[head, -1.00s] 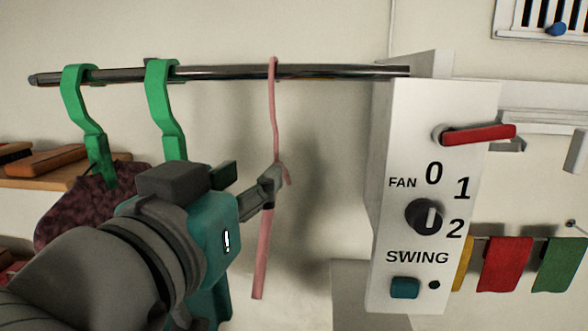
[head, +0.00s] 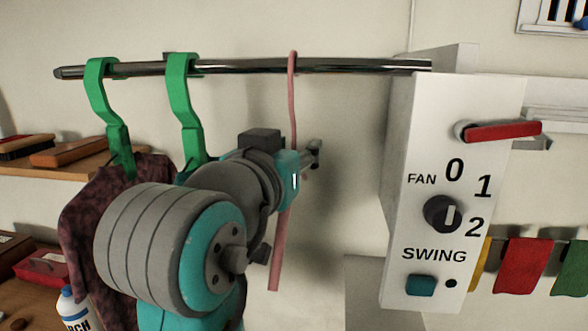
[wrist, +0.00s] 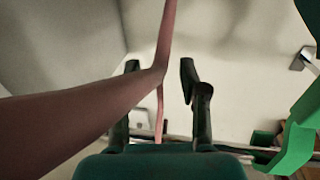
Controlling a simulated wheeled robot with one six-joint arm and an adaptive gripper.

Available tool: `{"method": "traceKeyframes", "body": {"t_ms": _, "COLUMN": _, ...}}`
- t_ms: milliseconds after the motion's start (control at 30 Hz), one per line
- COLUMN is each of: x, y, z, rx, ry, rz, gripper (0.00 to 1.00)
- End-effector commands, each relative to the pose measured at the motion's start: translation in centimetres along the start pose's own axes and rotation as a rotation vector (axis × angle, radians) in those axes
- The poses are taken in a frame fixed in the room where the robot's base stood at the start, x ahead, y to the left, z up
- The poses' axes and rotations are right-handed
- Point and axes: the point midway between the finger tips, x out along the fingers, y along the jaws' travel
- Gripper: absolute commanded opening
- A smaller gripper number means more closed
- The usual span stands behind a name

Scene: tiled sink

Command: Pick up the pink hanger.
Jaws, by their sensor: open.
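The pink hanger (head: 293,105) hangs by its hook from the metal rail in the head view, seen nearly edge-on. My wrist covers its middle, and its lower part shows below. My gripper (head: 314,155) is at the hanger just below the hook, with its fingertips reaching past it to the right. In the wrist view, the open fingers of my gripper (wrist: 159,75) stand on either side of the hanger's narrow neck. One arm of the pink hanger (wrist: 75,120) crosses close to the camera at the left. I see no finger clearly pressing on it.
The metal rail (head: 370,66) runs into a white control box (head: 420,190) at the right. Two green hangers, one at far left (head: 104,100) and one nearer (head: 182,105), hang left of the pink one. A dark garment (head: 105,215) hangs there. Bare wall lies between hanger and box.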

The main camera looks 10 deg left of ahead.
Motion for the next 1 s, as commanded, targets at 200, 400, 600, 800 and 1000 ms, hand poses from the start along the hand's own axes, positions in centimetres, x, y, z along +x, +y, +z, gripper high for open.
{"method": "traceKeyframes", "body": {"t_ms": 200, "x": -0.03, "y": -0.01, "z": -0.01, "rx": 0.000, "ry": 0.000, "rz": 0.000, "gripper": 0.26}}
{"method": "traceKeyframes", "body": {"t_ms": 400, "x": -0.04, "y": -0.02, "z": 0.00, "rx": 0.000, "ry": 0.000, "rz": 0.000, "gripper": 0.00}}
{"method": "traceKeyframes", "body": {"t_ms": 600, "x": -0.04, "y": -0.03, "z": 0.02, "rx": -0.001, "ry": 0.000, "rz": -0.001, "gripper": 0.00}}
{"method": "traceKeyframes", "body": {"t_ms": 800, "x": 0.02, "y": -0.05, "z": -0.03, "rx": -0.001, "ry": -0.001, "rz": -0.001, "gripper": 0.00}}
{"method": "traceKeyframes", "body": {"t_ms": 1000, "x": 0.66, "y": -0.08, "z": -0.80, "rx": 0.000, "ry": 0.000, "rz": 0.000, "gripper": 0.00}}
